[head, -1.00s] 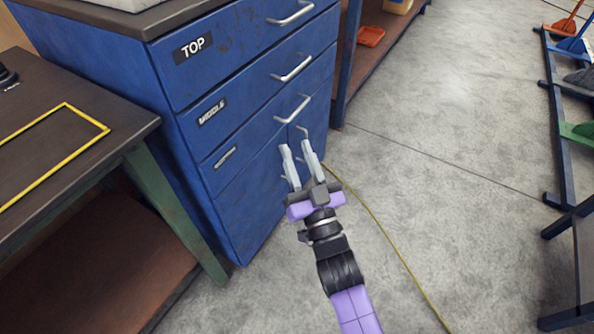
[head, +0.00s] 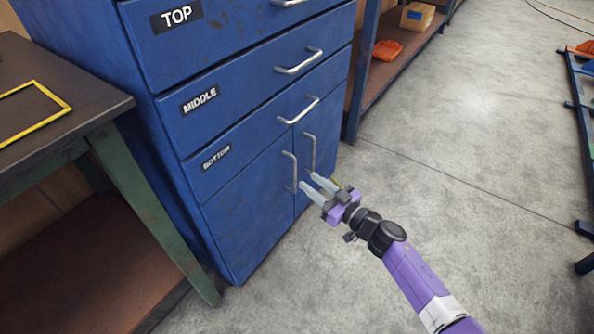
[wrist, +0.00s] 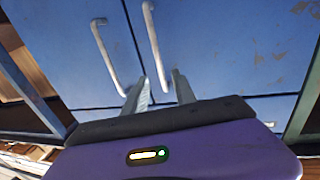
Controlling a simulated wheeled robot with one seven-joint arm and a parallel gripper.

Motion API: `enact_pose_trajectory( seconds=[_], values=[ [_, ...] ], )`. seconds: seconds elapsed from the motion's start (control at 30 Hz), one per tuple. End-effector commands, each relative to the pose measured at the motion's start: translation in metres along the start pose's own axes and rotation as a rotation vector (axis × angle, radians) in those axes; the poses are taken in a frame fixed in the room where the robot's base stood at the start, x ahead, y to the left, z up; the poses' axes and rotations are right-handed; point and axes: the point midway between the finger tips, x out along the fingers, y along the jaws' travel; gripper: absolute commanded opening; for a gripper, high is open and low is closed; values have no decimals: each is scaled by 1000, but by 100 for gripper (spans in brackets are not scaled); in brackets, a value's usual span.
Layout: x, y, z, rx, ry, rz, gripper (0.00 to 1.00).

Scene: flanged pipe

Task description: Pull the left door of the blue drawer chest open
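The blue drawer chest (head: 165,120) has two doors below its drawers. The left door (head: 250,205) is shut, with an upright silver handle (head: 290,170) near the seam. The right door (head: 328,130) is shut too, with its own handle (head: 311,150). My gripper (head: 311,180) is open, its fingertips close to the lower end of the left door's handle, just to its right. In the wrist view, the end of one upright handle (wrist: 155,45) appears between my spread fingers (wrist: 161,75), and the other handle (wrist: 107,57) is left of them. Contact cannot be told.
A workbench (head: 75,105) with a green leg stands left of the chest. A shelf unit (head: 385,75) with an orange tray (head: 387,50) stands to the right. The concrete floor (head: 440,150) before the shelf is clear. A blue rack (head: 588,120) is at the far right.

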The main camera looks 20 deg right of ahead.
Motion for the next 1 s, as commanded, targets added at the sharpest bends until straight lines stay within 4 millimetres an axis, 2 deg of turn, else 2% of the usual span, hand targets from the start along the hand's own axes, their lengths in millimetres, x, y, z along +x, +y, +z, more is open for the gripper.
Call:
enact_pose_trajectory(
  seconds=[0.23,0.53,0.7,0.97,1.0],
  values=[
    [31,-2,6,-4,2,-4,32],
    [66,0,3,-3,2,0,32],
    [74,0,1,-1,2,1,32],
    [75,0,-1,-1,2,2,32],
    [75,0,-1,-1,2,2,28]
  ],
)
